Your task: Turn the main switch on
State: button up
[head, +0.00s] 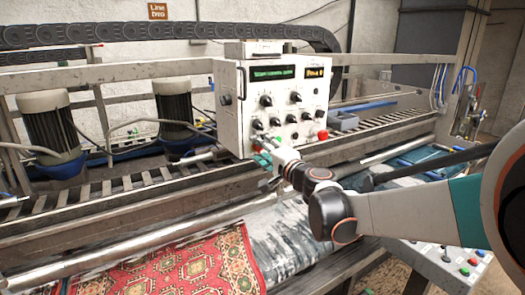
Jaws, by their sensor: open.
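A white control box (240,110) stands on the machine frame near the middle of the head view. Its front has two lit displays, several black knobs (266,100) and a red button (322,135). A dark round knob (226,99) sits on its left side face. Which of these is the main switch cannot be told. My gripper (262,144) is open, at the lower left of the box's front, close to the lower knobs. The gripper and wrist cover part of the lower front. Whether a finger touches a knob cannot be told.
Two grey motors (52,124) (174,107) stand left of the box. A long roller (120,247) and a red patterned rug (185,264) lie in front. A second panel with coloured buttons (445,262) is at the lower right. A black cable chain (140,35) runs behind.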

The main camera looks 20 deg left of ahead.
jog(key=v, duration=0.7)
jog(key=shift+s+d, duration=0.15)
jog(key=shift+s, duration=0.05)
